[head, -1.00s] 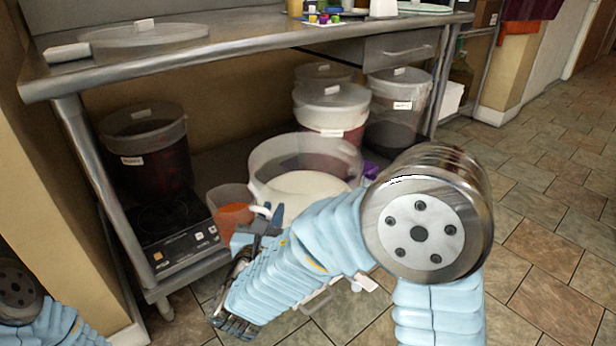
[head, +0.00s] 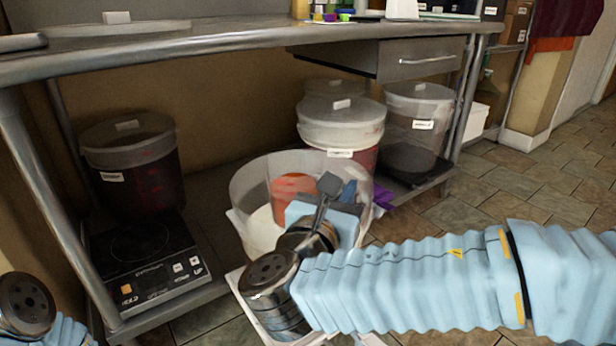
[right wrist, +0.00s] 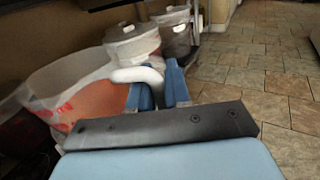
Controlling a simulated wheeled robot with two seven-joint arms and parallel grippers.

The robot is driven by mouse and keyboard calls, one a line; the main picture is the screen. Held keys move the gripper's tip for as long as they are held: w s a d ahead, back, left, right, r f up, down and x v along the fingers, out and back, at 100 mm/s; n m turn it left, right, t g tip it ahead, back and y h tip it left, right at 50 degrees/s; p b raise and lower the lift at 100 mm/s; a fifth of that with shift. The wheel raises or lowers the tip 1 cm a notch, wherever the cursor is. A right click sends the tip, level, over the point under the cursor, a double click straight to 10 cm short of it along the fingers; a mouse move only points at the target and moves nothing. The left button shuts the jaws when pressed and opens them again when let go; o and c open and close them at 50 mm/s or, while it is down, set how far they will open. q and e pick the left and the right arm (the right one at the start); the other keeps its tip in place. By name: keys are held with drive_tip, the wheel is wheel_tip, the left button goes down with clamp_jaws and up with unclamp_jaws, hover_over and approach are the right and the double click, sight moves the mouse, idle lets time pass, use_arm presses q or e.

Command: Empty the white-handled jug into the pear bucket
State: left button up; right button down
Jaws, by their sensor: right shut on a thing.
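The jug is clear with orange contents (head: 292,186). It shows at the large open clear bucket (head: 250,186), over or inside its mouth; I cannot tell which. Its white handle (right wrist: 140,75) lies at the fingers of my right gripper (right wrist: 160,92), which is shut on it. In the head view my right gripper (head: 325,205) is at the jug's right side and partly hides it. The open bucket holds something pale (head: 260,232). No label that I can read names the pear bucket. I cannot tell the jug's tilt. My left gripper is out of view.
A lidded dark red bucket (head: 130,165) stands behind an induction cooker (head: 145,265) on the lower shelf. Lidded buckets (head: 341,125) and (head: 416,125) stand behind the open one. The steel table top (head: 230,36) overhangs them. Tiled floor at the right is clear.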

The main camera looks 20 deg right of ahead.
drive_tip(key=shift+r, duration=0.15)
drive_tip(key=w+d+n+g+y+p, duration=0.2)
drive_tip(key=w+g+y+p, duration=0.2)
drive_tip(key=p, duration=0.5)
drive_tip(key=shift+w+g+p, duration=0.35)
drive_tip(key=shift+w+g, duration=0.6)
drive_tip(key=shift+g, duration=0.55)
drive_tip(key=shift+w+p, duration=0.1)
drive_tip(key=shift+p, duration=0.2)
drive_tip(key=g+p, duration=0.1)
drive_tip(key=r+y+p, duration=0.1)
drive_tip(key=p, duration=0.1)
drive_tip(key=shift+w+d+n+g, duration=0.1)
drive_tip(key=shift+w+n+g, duration=0.1)
drive_tip(key=shift+n+g, duration=0.2)
drive_tip(key=shift+w+f+g+y+p, duration=0.25)
drive_tip(key=shift+g+y+p, duration=0.4)
drive_tip(key=shift+p, duration=0.75)
